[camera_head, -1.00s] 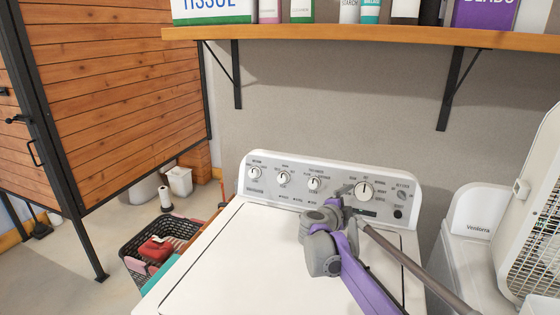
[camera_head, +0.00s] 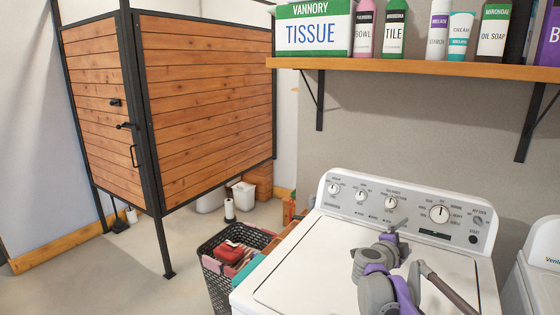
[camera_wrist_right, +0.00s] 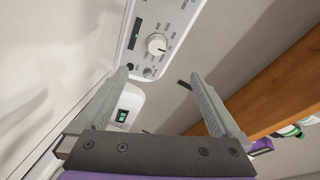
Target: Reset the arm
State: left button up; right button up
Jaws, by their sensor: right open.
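My right gripper (camera_head: 393,228) and its grey and purple arm are over the top of the white washing machine (camera_head: 320,255), just in front of its control panel (camera_head: 405,205). In the right wrist view, my right gripper (camera_wrist_right: 160,76) has its two grey fingers spread wide with nothing between them. A control knob (camera_wrist_right: 157,44) shows beyond the fingertips in that view. My left gripper is not in view.
A wooden shelf (camera_head: 420,68) with a tissue box (camera_head: 312,30) and several bottles runs above the washer. A black basket (camera_head: 221,284) with folded cloths stands left of it. A wood-panelled stall (camera_head: 205,105) is at the left, with open concrete floor (camera_head: 110,270) before it.

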jog(key=s+a+r+n+t+y+p, duration=0.2)
jog(key=s+a+r+n+t+y, duration=0.3)
jog(key=a+r+n+y, duration=0.4)
jog(key=s+a+f+n+g+y+p, duration=0.1)
jog(key=s+a+f+n+y, duration=0.35)
jog(key=s+a+n, duration=0.35)
pick_arm(q)
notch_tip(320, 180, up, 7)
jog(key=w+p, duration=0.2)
jog(key=p, duration=0.1)
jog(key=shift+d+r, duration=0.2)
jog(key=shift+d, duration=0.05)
pick_arm(e)
jog(key=s+f+n+g+h, duration=0.1)
jog(key=s+f+n+g, duration=0.2)
jog(key=s+f, duration=0.6)
jog(key=s+f+n+g+h, duration=0.1)
jog(key=s+f+g, duration=0.6)
jog(key=s, duration=1.1)
notch_tip(320, 180, down, 3)
jog(key=shift+s+d+r+n, duration=0.1)
jog(key=shift+s+d+n, duration=0.15)
jog(key=shift+n, duration=0.65)
jog(key=shift+w, duration=0.1)
jog(key=shift+c, duration=0.2)
